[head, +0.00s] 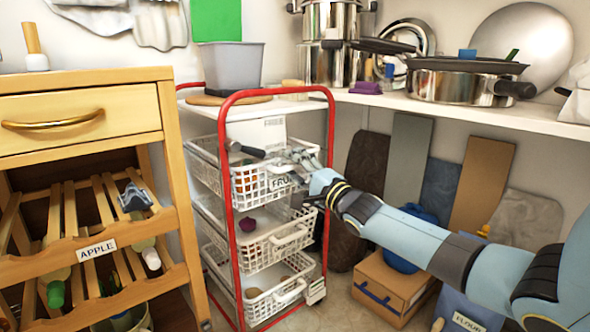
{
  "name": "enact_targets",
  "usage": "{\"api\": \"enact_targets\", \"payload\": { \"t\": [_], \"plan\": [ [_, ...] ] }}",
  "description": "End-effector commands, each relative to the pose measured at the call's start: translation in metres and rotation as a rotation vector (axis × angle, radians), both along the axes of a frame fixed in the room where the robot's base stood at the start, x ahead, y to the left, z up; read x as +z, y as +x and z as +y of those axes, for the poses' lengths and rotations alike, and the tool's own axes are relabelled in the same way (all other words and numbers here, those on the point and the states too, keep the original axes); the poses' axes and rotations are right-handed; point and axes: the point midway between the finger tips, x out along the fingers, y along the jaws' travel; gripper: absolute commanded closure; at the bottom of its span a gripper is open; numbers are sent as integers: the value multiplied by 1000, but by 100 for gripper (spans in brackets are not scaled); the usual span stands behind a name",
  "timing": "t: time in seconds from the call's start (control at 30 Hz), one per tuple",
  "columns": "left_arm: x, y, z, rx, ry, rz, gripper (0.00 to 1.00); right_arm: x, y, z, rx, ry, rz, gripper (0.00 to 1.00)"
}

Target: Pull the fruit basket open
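The fruit basket is the top white wire basket (243,188) in a red-framed trolley. Its front label (285,181) is partly covered, and only the first letters show. My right arm reaches in from the right, and my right gripper (296,162) is at the front rim of this basket, close to its handle and label. The fingers are small and overlap the white basket, so I cannot tell whether they are closed on the handle. A dark, rod-like thing (246,150) shows over the basket. My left gripper is not in view.
Two more white baskets (262,243) sit below in the trolley. A wooden rack with a drawer (75,122) stands close on the left. A shelf with pans (460,80) runs along the right. A cardboard box (385,290) and boards (482,180) stand beneath it.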

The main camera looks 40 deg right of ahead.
Motion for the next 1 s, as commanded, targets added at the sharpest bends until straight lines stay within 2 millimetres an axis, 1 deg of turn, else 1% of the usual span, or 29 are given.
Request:
{"api": "enact_targets", "payload": {
  "t": [0.2,0.4,0.5,1.0],
  "plan": [
    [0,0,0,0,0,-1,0,0,0,0,0,0,0,63],
    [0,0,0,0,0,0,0,0,0,0,0,0,0,89],
    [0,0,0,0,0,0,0,0,0,0,0,0,1,100],
    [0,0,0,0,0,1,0,-1,-1,0,-1,0,2,100]
  ]
}}
